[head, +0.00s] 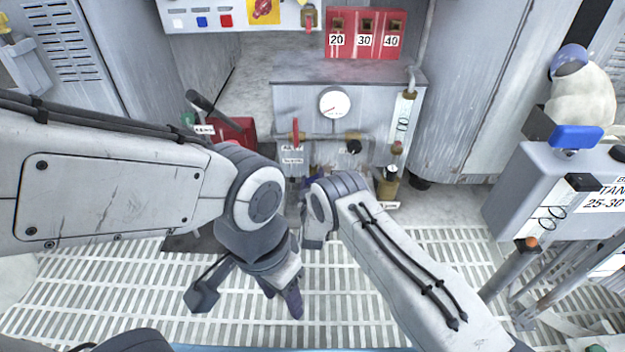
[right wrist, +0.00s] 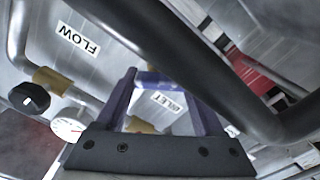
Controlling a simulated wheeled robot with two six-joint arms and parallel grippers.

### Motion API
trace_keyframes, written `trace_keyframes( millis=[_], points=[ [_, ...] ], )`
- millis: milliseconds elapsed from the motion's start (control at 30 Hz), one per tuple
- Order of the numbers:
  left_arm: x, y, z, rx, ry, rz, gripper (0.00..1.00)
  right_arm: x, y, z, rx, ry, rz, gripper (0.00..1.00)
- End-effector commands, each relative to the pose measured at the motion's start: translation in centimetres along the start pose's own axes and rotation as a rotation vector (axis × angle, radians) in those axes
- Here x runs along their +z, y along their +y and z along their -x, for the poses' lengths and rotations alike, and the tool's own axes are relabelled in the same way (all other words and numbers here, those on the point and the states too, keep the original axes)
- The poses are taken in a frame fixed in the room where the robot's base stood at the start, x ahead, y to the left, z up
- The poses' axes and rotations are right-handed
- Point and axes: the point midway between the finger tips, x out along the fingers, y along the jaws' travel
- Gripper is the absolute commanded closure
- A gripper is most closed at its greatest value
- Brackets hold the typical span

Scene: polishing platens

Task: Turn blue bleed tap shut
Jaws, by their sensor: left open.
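In the right wrist view a blue bar (right wrist: 158,80), which looks like the blue bleed tap's handle, lies across between the tips of my right gripper's (right wrist: 162,98) two dark blue fingers. Whether the fingers press on it is unclear. A brass fitting (right wrist: 138,125) shows below it. In the head view my right gripper (head: 314,183) is low at the front of the grey pipe panel (head: 390,92), and my own wrist largely hides the tap there. My left gripper (head: 247,297) is open and empty over the floor grating, apart from the panel.
The panel carries a gauge (head: 335,103), a red lever (head: 295,132) and a black knob (head: 353,145). A thick dark pipe (right wrist: 190,60) crosses close to my right gripper. A red box (head: 236,130) stands left; a grey tank (head: 540,185) stands right. The floor grating (head: 350,320) has free room.

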Motion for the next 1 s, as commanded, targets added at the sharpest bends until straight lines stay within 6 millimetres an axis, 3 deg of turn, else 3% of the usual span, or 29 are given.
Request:
trace_keyframes(
  millis=[33, 100, 467, 1000],
  points=[
    [0.0, 0.0, 0.0, 0.000, 0.000, 0.000, 0.48, 0.0, 0.0, 0.0, 0.001, 0.000, 0.000, 0.65],
    [0.0, 0.0, 0.0, 0.000, 0.000, 0.000, 0.48, 0.0, 0.0, 0.0, 0.001, 0.000, 0.000, 0.86],
    [0.0, 0.0, 0.5, 0.000, 0.000, 0.000, 0.48, 0.0, 0.1, 0.1, 0.001, 0.000, -0.074, 0.86],
    [-0.1, 0.1, 2.0, 0.000, 0.000, 0.000, 0.48, 0.0, 0.2, 0.1, 0.001, -0.001, -0.445, 0.86]
  ],
)
